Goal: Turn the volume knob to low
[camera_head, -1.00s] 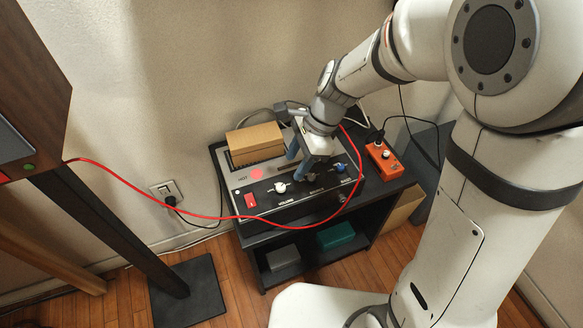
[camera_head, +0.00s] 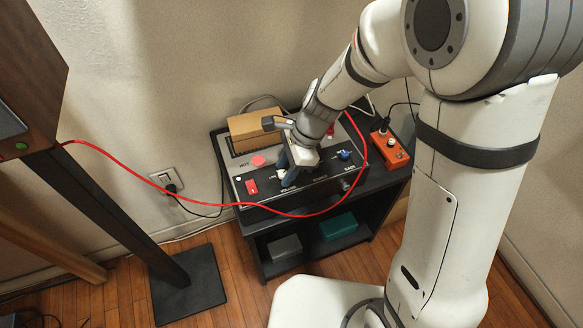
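The white volume knob (camera_head: 281,174) sits on the dark top panel of the amplifier (camera_head: 262,202), just above the "VOLUME" lettering. My gripper (camera_head: 288,170) points down at the knob with its bluish fingers, right beside or over it. The fingers and wrist hide part of the knob, so its pointer setting cannot be read. I cannot tell whether the fingers touch it or how far apart they are.
A cardboard box (camera_head: 252,130) stands behind. A red cable (camera_head: 212,202) runs across the panel's front. An orange pedal box (camera_head: 390,149) lies at right.

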